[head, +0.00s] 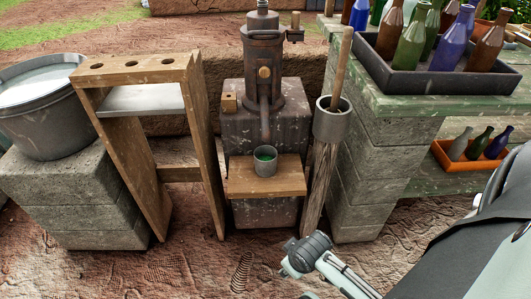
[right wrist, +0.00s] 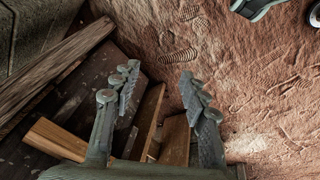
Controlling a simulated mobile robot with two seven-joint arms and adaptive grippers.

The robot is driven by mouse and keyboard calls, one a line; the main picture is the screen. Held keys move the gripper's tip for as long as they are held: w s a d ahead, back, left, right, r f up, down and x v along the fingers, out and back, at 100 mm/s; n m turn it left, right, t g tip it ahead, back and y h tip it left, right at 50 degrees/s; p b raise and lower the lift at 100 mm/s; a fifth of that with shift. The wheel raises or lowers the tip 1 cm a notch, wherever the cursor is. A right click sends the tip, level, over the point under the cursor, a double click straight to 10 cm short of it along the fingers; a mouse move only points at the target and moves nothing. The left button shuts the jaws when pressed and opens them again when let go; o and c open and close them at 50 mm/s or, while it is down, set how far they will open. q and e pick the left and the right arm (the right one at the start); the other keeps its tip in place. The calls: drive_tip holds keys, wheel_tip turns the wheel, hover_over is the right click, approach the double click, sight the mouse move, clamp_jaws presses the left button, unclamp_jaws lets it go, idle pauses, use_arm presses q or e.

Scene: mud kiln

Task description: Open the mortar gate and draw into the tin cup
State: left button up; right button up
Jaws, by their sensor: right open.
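The tin cup (head: 265,167) stands upright on a small wooden shelf (head: 288,184), below the spout of a dark metal mortar dispenser (head: 264,98). Something green shows inside the cup. The dispenser has a round wooden knob on its front and a side lever (head: 294,33) with a wooden grip at its upper right. I cannot tell which is the gate or whether it is open. My left gripper is out of view.
A post with a metal cup-like holder (head: 331,126) and a stick stands right of the shelf. A wooden rack (head: 138,70) and a grey bucket (head: 42,115) are left. A bottle tray (head: 437,82) rests on the right bench. The muddy ground in front is clear.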

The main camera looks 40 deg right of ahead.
idle(0.5)
drive_tip(key=m+t+h+b, duration=0.5)
drive_tip(key=m+t+h, duration=0.3)
drive_tip(key=t, duration=0.4)
approach(265, 75)
drive_tip(key=x, duration=0.9)
drive_tip(key=shift+w+d+r, duration=0.1)
drive_tip(key=shift+w+r, duration=0.05)
drive_tip(key=shift+w, duration=0.1)
drive_tip(key=shift+w+d, duration=0.35)
drive_tip(key=shift+w, duration=0.1)
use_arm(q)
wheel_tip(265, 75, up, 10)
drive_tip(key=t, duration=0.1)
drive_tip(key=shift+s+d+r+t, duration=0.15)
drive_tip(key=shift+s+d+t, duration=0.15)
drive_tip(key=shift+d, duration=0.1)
use_arm(e)
clamp_jaws()
